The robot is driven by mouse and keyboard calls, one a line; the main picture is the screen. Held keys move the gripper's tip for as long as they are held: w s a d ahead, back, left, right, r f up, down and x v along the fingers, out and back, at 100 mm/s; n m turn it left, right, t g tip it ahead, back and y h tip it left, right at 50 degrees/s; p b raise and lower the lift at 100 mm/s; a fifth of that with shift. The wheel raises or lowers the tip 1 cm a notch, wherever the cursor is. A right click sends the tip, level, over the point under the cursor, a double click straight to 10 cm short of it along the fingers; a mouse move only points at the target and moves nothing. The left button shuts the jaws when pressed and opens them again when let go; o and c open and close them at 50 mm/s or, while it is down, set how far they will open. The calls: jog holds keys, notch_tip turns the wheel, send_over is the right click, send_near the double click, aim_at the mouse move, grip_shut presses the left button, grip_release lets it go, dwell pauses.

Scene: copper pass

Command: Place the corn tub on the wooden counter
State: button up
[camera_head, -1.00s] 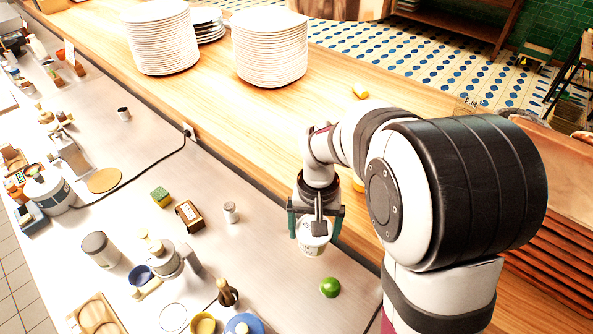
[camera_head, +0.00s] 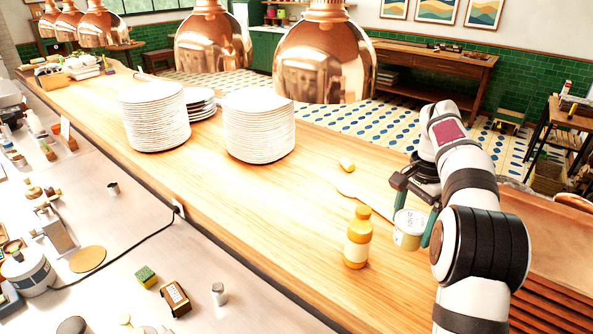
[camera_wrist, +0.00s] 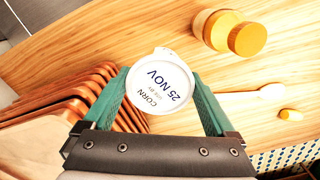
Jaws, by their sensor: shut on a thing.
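The corn tub (camera_head: 408,230) is a small pale tub with a yellowish side. In the wrist view its white lid (camera_wrist: 160,82) reads "CORN" and "25 NOV". My gripper (camera_head: 416,220) is shut on the tub, with a teal finger on each side; it also shows in the wrist view (camera_wrist: 160,95). In the head view the tub is over the right part of the wooden counter (camera_head: 290,215). It looks held above the wood, but the gap is hard to judge.
An orange-capped bottle (camera_head: 357,240) stands left of the tub. A wooden spoon (camera_head: 365,195) and a small yellow item (camera_head: 346,164) lie behind. Plate stacks (camera_head: 259,128) stand farther left. Stacked brown trays (camera_wrist: 75,100) are close to the gripper. Copper lamps (camera_head: 325,55) hang above.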

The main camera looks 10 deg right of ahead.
jog(key=d+f+m, duration=0.1)
jog(key=f, duration=0.3)
jog(key=w+d+f+m, duration=0.1)
jog(key=f, duration=0.3)
jog(key=d+f+m, duration=0.1)
jog(key=f+m, duration=0.1)
jog(key=f, duration=0.2)
jog(key=shift+w+d, duration=0.3)
jog(key=shift+d, duration=0.1)
jog(key=shift+f, duration=0.15)
jog(key=o, duration=1.2)
